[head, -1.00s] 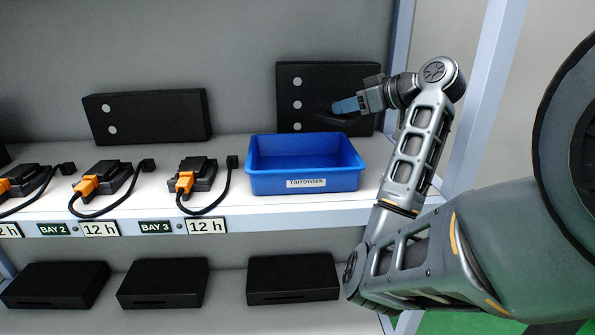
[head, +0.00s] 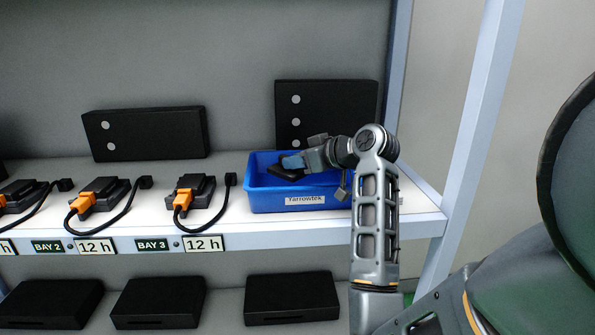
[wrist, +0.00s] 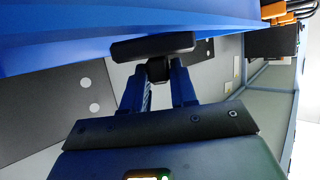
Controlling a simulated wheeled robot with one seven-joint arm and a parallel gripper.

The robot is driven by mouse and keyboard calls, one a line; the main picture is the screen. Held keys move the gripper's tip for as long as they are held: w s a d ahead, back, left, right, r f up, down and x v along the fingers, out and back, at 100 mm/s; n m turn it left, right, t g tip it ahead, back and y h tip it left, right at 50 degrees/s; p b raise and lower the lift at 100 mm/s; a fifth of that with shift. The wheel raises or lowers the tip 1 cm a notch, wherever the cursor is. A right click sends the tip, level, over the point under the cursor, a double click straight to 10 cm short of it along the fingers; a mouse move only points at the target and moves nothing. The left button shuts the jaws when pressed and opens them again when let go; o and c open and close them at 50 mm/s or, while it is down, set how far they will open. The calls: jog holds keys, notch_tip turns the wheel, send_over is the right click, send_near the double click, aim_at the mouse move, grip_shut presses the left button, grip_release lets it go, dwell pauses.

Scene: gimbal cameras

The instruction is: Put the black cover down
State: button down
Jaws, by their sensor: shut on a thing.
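The black cover (head: 287,172) is a small dark piece at the tip of my gripper (head: 297,161). In the head view it shows within the opening of the blue Yarrowtek bin (head: 268,201); I cannot tell whether it touches the bin's floor. In the wrist view my gripper (wrist: 158,85) has its blue fingers shut on the stem of the black cover (wrist: 153,46). The cover's wide part lies beyond the fingertips, close to the blue bin wall (wrist: 60,45). My wrist hides the bin's right part.
Black boxes with pale dots (head: 145,133) (head: 328,98) stand behind on the white shelf. Chargers with orange plugs (head: 184,198) and black cables sit left of the bin. Black cases (head: 292,298) lie on the lower shelf. A pale rack post (head: 478,125) stands at right.

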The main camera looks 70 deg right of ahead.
aim_at(302, 172)
jog(key=shift+f, duration=1.25)
jog(key=shift+f+b, duration=0.3)
jog(key=shift+f, duration=0.35)
jog(key=c, duration=0.9)
grip_release()
jog(key=shift+f, duration=0.1)
jog(key=shift+r, duration=0.35)
jog(key=shift+r+p+v, duration=0.2)
jog(key=shift+p+v, duration=0.05)
jog(key=shift+v, duration=2.85)
jog(key=shift+r+p+v, duration=0.15)
jog(key=shift+p+v, duration=0.05)
jog(key=shift+v, duration=2.85)
jog(key=shift+w, duration=0.2)
